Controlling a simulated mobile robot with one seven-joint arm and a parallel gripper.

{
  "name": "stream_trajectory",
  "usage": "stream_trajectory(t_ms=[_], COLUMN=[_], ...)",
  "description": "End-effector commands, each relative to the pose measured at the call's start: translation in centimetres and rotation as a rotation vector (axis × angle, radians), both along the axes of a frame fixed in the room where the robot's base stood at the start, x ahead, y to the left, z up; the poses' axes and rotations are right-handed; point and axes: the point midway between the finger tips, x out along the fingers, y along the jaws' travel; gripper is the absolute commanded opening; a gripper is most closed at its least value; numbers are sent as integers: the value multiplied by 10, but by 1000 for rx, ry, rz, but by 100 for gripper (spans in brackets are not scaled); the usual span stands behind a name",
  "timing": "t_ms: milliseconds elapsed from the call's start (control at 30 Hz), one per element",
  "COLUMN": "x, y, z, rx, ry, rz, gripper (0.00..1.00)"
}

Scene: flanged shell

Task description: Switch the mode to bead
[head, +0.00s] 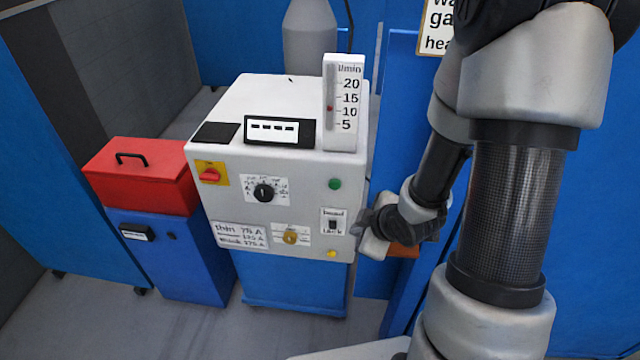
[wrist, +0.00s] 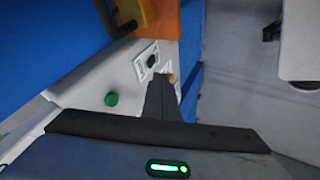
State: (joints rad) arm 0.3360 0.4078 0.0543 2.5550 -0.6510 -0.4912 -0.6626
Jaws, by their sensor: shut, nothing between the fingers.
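The mode switch (head: 333,226) is a small black switch on a white plate at the right of the welding machine's front panel. The plate seems to read "bead" above it and "tack" below it; I cannot tell which way it is set. It also shows in the wrist view (wrist: 153,61). My gripper (head: 373,244) is just right of the panel's right edge, apart from the switch. In the wrist view its dark fingers (wrist: 161,92) are together and empty, and end near the switch plate.
The white machine (head: 275,100) also carries a green button (head: 335,184), a yellow button (head: 331,253), a black dial (head: 264,193), a red switch (head: 210,175) and a brass knob (head: 290,237). A flow gauge (head: 343,100) stands on top. An orange block (head: 404,250) is behind my gripper.

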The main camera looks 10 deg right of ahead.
Motion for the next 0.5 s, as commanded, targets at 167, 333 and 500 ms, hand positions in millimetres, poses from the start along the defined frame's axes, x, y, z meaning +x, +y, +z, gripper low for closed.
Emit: stream_trajectory(t_ms=[167,333,500], x=[-6,-6,-6], y=[14,18,17], z=[-29,-31,-31], rx=[39,46,45], ry=[-20,-30,-29], rz=[76,93,91], gripper=[0,0,0])
